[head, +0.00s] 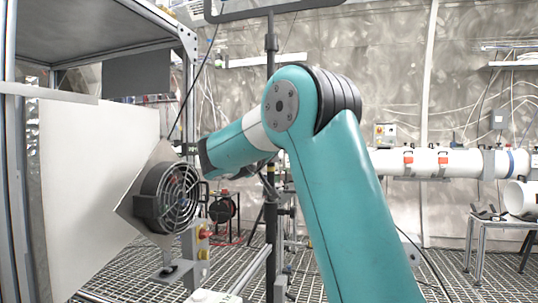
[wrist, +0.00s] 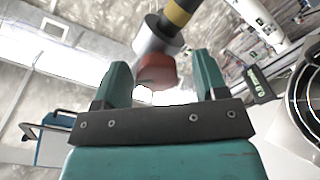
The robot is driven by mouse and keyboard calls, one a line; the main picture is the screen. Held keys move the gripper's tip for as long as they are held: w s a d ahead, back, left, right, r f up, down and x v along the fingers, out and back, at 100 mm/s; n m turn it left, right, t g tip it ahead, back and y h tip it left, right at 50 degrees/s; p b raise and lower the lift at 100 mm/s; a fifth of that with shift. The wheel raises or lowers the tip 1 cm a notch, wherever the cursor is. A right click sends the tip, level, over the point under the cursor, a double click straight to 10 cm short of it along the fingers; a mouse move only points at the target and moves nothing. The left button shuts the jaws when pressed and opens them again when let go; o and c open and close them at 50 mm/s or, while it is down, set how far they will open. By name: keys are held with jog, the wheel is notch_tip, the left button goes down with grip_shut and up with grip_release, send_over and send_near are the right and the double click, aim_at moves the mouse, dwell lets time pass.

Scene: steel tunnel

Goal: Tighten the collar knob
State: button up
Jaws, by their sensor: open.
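In the wrist view a red knob (wrist: 157,72) sits on a light grey collar (wrist: 155,38) around a black pole with a yellow band (wrist: 179,14). My gripper (wrist: 162,62) is open, with one teal finger on each side of the knob in the picture. Gaps show between the knob and both fingers. I cannot tell how deep the knob lies between them. In the head view the dark upright pole (head: 270,205) stands behind my teal arm. The arm hides the collar and knob there, and the fingers are not clear.
A round caged fan (head: 178,198) on a pale panel stands left of my arm in the head view. A white pipe (head: 430,162) runs along the back right. The floor is metal grating.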

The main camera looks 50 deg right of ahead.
jog(key=shift+d, duration=0.2)
jog(key=c, duration=0.9)
jog(key=shift+a, duration=0.2)
jog(key=shift+d, duration=0.2)
jog(key=shift+b, duration=0.3)
jog(key=shift+f+m+b, duration=0.1)
jog(key=shift+m+b, duration=0.2)
jog(key=m+b, duration=0.3)
jog(key=shift+f, duration=0.1)
jog(key=m+b, duration=0.4)
jog(key=shift+b, duration=0.35)
jog(key=shift+s+r+m, duration=0.1)
jog(key=shift+r+m, duration=0.15)
jog(key=shift+m, duration=0.15)
